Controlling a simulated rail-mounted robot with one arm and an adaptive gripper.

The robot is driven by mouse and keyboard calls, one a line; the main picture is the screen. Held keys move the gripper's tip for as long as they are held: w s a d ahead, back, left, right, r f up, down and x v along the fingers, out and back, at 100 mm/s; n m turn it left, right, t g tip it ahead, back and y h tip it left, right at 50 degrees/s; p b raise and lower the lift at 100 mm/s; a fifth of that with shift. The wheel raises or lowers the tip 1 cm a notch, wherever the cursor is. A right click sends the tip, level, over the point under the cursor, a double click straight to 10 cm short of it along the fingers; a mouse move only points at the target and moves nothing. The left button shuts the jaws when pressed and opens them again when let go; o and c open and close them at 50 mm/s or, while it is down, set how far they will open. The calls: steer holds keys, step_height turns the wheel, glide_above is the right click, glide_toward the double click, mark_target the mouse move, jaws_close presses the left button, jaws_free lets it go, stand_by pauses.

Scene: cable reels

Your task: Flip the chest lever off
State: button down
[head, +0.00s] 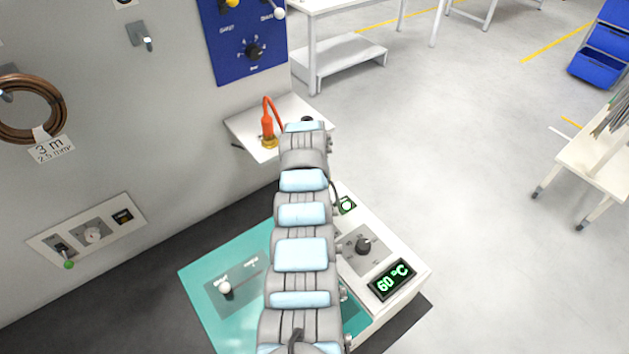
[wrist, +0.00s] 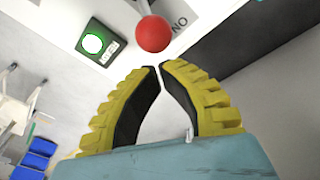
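In the wrist view a lever with a red ball knob (wrist: 152,34) stands just beyond my fingertips, beside a plate with the letters "NO" (wrist: 180,20). My gripper (wrist: 160,66) has its two yellow-and-black fingers with tips almost together and nothing seen between them. The red ball looks apart from the tips. In the head view my arm hides the gripper and this lever. A low white chest (head: 405,250) with a teal top (head: 205,270) carries another lever with a white knob (head: 226,287). The pictures do not name which lever is the chest lever.
A green-lit button (wrist: 92,43) is beside the red knob. The chest also has a dark dial (head: 363,245) and a "60 °C" display (head: 391,279). A wall shelf (head: 250,125) holds an orange-red tool (head: 267,127). A green-tipped wall lever (head: 68,264) is at left.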

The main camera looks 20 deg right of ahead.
steer(key=shift+s+a+p, duration=0.1)
steer(key=shift+s+p, duration=0.2)
steer(key=shift+p, duration=0.05)
steer(key=shift+r, duration=0.1)
stand_by(0.6)
steer(key=shift+s, duration=0.2)
